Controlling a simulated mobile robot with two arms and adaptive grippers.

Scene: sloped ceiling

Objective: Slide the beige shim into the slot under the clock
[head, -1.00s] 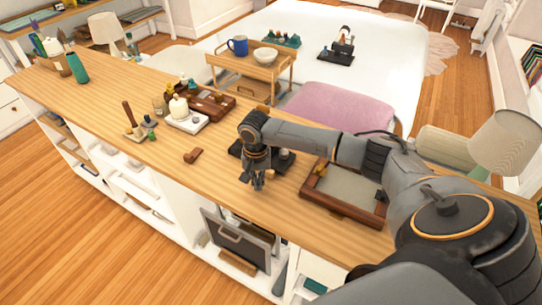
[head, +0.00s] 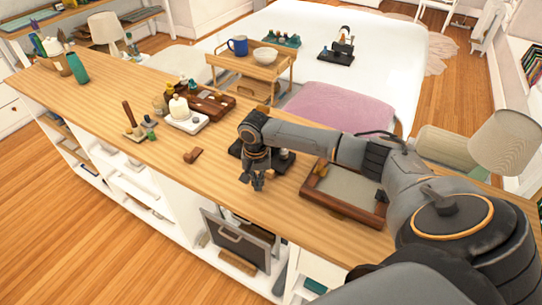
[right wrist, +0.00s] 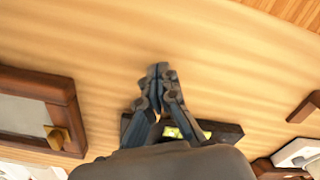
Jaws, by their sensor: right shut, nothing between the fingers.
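My right gripper (head: 257,183) points down over the front part of the wooden counter. In the right wrist view its fingertips (right wrist: 158,72) are together with nothing between them, over bare wood. A dark tray (head: 285,157) lies just behind the gripper and is partly hidden by my arm; it also shows in the right wrist view (right wrist: 228,131), with a yellow-green item beside the fingers. I cannot make out a beige shim or a clock with a slot in either view. My left gripper is not in view.
A brown-framed tray (head: 343,215) stands right of the gripper. A small brown angled block (head: 193,155) lies left of it. The counter between block and gripper is clear.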

